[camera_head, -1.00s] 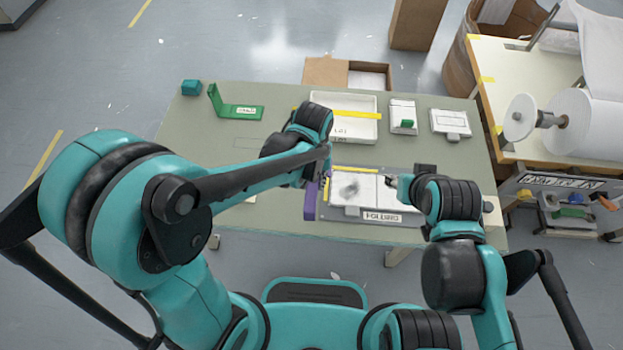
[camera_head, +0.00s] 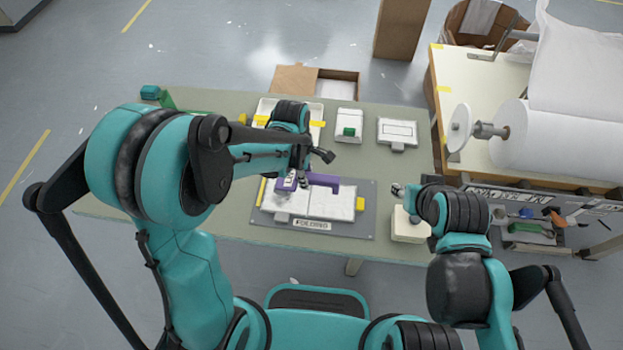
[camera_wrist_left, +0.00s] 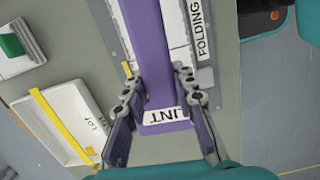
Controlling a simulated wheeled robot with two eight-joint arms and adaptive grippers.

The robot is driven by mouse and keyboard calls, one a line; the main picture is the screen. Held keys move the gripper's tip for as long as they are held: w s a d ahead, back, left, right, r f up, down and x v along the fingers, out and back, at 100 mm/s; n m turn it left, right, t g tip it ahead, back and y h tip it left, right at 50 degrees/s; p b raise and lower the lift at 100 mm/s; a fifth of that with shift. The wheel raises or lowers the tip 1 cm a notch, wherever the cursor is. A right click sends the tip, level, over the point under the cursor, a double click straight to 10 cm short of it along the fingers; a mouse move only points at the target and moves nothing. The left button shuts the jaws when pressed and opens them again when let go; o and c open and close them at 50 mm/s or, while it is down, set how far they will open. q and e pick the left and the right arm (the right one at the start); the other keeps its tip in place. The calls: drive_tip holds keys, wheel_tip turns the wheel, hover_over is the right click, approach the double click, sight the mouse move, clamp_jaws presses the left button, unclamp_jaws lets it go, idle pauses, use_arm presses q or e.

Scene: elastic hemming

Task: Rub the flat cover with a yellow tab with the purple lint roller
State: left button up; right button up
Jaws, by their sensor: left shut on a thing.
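The purple lint roller (camera_head: 322,180) is in my left gripper (camera_head: 294,182), above the white flat covers on the grey folding board. In the left wrist view the roller (camera_wrist_left: 146,45) runs between the two fingers (camera_wrist_left: 158,90), its "LINT" label near them. A white flat cover (camera_head: 340,208) with a yellow tab (camera_head: 360,204) at its right edge lies on the board; the roller and gripper hide part of the covers. I cannot tell whether the roller touches them. My right gripper (camera_head: 398,190) is right of the board, too small to read its jaws.
The grey board (camera_head: 360,228) carries a "FOLDING" label. A white tray (camera_head: 318,112) with yellow tape, a white box with a green piece (camera_head: 348,120) and a white flat box (camera_head: 397,130) stand behind. A pale block (camera_head: 408,228) sits below my right gripper.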

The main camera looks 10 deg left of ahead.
use_arm(q)
drive_tip(key=shift+w+d+n, duration=0.1)
drive_tip(key=shift+d+n, duration=0.15)
drive_tip(key=shift+n, duration=0.15)
use_arm(e)
drive_tip(key=shift+d+r, duration=0.1)
drive_tip(key=shift+d, duration=0.2)
use_arm(q)
drive_tip(key=shift+a, duration=0.1)
use_arm(e)
drive_tip(key=shift+a, duration=0.1)
use_arm(q)
drive_tip(key=shift+f, duration=0.1)
drive_tip(key=shift+f, duration=0.1)
wheel_tip(320, 180, down, 5)
drive_tip(key=b, duration=0.5)
drive_tip(key=shift+f, duration=0.15)
use_arm(e)
wheel_tip(320, 180, down, 5)
drive_tip(key=shift+f, duration=0.1)
use_arm(q)
drive_tip(key=shift+f+b, duration=0.95)
drive_tip(key=shift+b, duration=0.05)
use_arm(e)
drive_tip(key=shift+f, duration=0.9)
use_arm(q)
drive_tip(key=shift+r, duration=0.15)
